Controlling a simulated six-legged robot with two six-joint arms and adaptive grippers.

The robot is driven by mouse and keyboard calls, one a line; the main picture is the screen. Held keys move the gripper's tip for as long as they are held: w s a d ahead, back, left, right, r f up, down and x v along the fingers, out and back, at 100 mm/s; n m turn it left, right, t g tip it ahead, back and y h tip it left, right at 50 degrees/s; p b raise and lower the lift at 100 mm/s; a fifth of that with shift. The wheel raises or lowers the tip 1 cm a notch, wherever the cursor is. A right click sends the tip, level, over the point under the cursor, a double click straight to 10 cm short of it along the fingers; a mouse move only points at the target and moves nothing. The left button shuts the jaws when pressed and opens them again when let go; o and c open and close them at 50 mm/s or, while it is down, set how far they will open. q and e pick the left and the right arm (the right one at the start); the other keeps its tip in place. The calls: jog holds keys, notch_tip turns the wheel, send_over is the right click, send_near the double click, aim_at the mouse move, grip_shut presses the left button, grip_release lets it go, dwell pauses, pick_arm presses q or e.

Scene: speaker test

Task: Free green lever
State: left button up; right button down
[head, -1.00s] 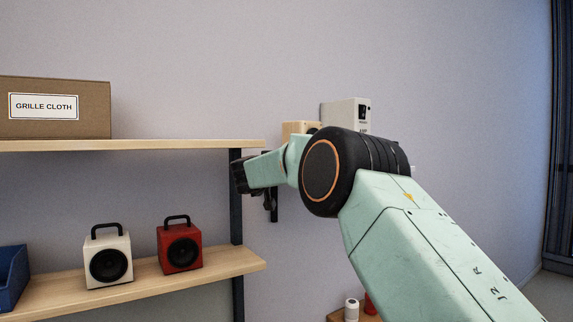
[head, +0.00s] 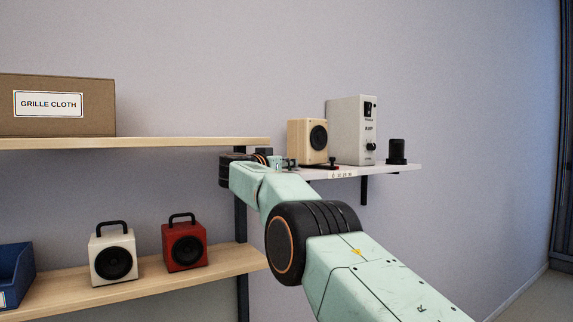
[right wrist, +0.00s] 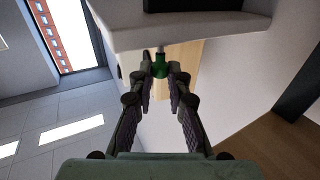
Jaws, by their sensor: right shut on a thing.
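The green lever (right wrist: 160,68) shows in the right wrist view as a small green piece on a short metal stem, below the pale edge of a shelf or box. My right gripper (right wrist: 160,75) is shut on the lever, with its tips at either side of it. In the head view my right gripper (head: 289,163) is at the left end of the white wall shelf (head: 385,169), partly hidden by my own wrist. I cannot make out the lever there. My left gripper is in neither view.
At left, wooden shelves hold a grille cloth box (head: 55,104), a white speaker (head: 112,255), a red speaker (head: 184,245) and a blue bin (head: 16,275).

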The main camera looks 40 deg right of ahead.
jog(key=shift+f, duration=0.5)
jog(key=c, duration=1.7)
grip_release()
jog(key=o, duration=0.4)
jog(key=shift+w+d+r, duration=0.1)
jog(key=shift+a+r, duration=0.2)
jog(key=v, duration=1.1)
jog(key=shift+s+a+f, duration=0.1)
jog(key=shift+s+a, duration=0.15)
jog(key=shift+a, duration=0.05)
